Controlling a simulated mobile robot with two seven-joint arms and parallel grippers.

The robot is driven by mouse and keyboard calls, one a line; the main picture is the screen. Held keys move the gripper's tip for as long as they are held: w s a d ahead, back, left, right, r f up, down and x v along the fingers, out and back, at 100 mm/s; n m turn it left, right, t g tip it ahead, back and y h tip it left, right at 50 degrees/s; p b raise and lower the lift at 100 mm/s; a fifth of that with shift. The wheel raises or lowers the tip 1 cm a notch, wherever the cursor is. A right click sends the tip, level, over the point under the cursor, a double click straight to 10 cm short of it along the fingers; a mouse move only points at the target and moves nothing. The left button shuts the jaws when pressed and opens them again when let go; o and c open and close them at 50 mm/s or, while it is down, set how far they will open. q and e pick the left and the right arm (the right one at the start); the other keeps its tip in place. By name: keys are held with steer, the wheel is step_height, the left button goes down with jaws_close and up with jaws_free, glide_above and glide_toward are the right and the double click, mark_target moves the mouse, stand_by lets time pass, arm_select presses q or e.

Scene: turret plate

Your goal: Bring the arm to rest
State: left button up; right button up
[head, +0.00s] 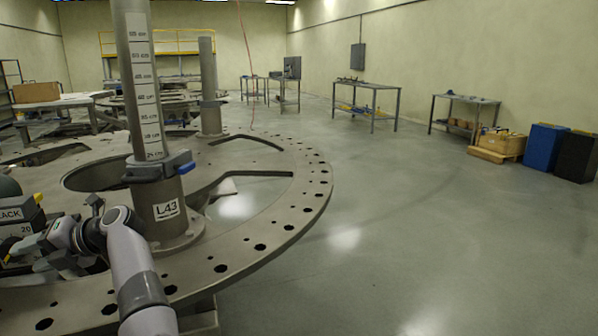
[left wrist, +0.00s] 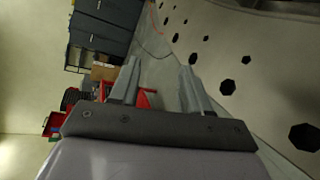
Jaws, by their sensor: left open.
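My left arm comes into the head view at the bottom left and reaches over the round turret plate (head: 290,215). Its wrist is beside the foot of the post marked L43 (head: 165,205). In the left wrist view my left gripper (left wrist: 158,80) has its two fingers apart with nothing between them. The plate's edge with its row of holes also shows there (left wrist: 265,65), to the right of the fingers. The left fingertips are hard to make out in the head view. My right gripper is not in view.
A second post (head: 209,90) stands farther back on the plate. Black labelled blocks (head: 18,214) sit at the far left, close to my wrist. Workbenches (head: 366,88), a wooden crate (head: 502,144) and blue and black bins (head: 543,147) line the right wall. The floor right of the plate is clear.

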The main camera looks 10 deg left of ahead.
arm_select(q)
steer(key=w+d+r+m+t+y, duration=0.1)
steer(key=d+r+m+t+y, duration=0.1)
steer(key=m+t+y, duration=0.4)
steer(key=w+d+r+m+t+y, duration=0.1)
steer(key=w+r+m+t+y, duration=0.15)
steer(key=m+t, duration=0.35)
steer(key=w+d+f+m+t+h, duration=0.3)
steer(key=d+f+m+t+h, duration=0.9)
steer(key=m, duration=0.8)
steer(key=s+d+f+m+g+h, duration=0.2)
steer(key=s+d+f+m+h, duration=0.3)
steer(key=d+f+m+h, duration=0.5)
steer(key=s+d+f+m+g+h, duration=0.2)
steer(key=s+d+f+g, duration=0.4)
steer(key=s+d+f, duration=0.7)
steer(key=s+f+m, duration=0.1)
steer(key=s, duration=0.2)
steer(key=shift+s+f+m+g, duration=0.2)
steer(key=shift+s+m+g, duration=0.1)
steer(key=shift+s+g, duration=0.1)
steer(key=shift+h, duration=0.25)
